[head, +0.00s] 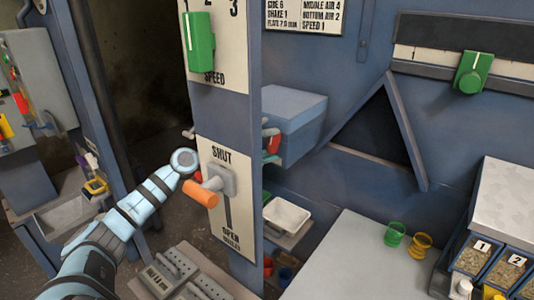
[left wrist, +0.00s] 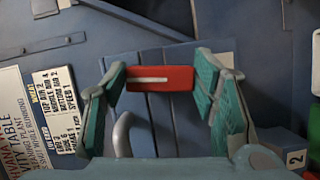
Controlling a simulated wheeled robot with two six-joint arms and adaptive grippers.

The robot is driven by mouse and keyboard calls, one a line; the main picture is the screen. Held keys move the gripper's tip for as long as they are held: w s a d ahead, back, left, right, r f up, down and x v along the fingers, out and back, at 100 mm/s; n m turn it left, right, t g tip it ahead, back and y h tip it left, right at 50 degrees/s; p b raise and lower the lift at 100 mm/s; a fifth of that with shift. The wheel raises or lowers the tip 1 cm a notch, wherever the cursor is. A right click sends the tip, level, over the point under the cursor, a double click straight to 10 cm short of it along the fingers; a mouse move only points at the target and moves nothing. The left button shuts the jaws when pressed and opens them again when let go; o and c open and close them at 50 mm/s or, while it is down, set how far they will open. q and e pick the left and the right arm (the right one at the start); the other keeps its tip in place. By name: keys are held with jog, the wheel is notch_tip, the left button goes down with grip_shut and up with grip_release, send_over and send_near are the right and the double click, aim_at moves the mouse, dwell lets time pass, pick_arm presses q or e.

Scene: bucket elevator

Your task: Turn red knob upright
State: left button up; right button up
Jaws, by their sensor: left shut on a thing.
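The red knob (left wrist: 160,78) is a red block with a white line on its face. In the left wrist view it sits between the two green-padded fingers of my left gripper, and its line runs nearly level in that picture. In the head view a small part of the red knob (head: 274,144) shows past the edge of the blue post, beside a blue box. My left gripper (head: 269,132) is shut on it there. The post hides most of the gripper and wrist.
The blue post (head: 255,175) carries a green knob (head: 199,45) and an orange-handled lever (head: 200,193), close to my left forearm. Another green knob (head: 472,73) is on the right wall. A pale table (head: 370,265) holds green and yellow cups.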

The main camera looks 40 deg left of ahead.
pick_arm(q)
jog(key=shift+n+t+b, duration=0.3)
jog(key=shift+n+b, duration=0.4)
jog(key=shift+n, duration=0.1)
jog(key=shift+r, duration=0.1)
jog(key=o, duration=0.9)
jog(key=shift+c, duration=0.2)
jog(key=o, duration=0.3)
jog(key=shift+w+d, duration=0.1)
jog(key=shift+w, duration=0.1)
